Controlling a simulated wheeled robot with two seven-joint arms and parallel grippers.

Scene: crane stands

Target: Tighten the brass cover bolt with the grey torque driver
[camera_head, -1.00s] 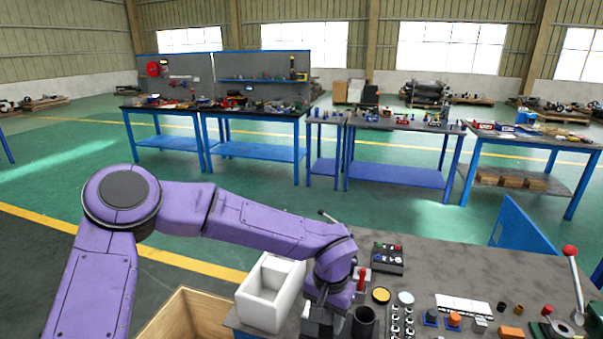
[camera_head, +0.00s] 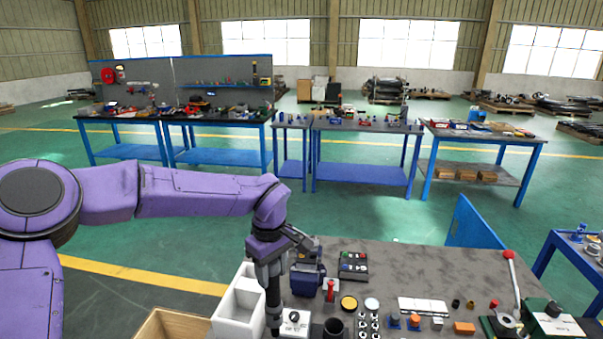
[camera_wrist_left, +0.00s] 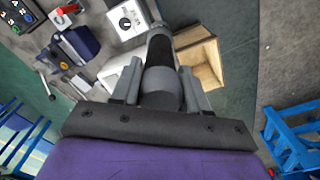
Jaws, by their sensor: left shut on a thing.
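My left gripper (camera_head: 271,270) points down over the front left of the workbench. It is shut on the dark grey torque driver (camera_head: 274,310), which hangs below the fingers, roughly upright, between the white bin and the white knob box. In the left wrist view the driver (camera_wrist_left: 160,80) shows between the fingers, with a round grey body and a darker shaft. The driver's tip is not clear against the things below. I cannot make out the brass cover bolt. My right gripper is not in view.
A lever device (camera_head: 511,270) and a green unit (camera_head: 556,325) stand right. The bench's back middle (camera_head: 420,268) is clear.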

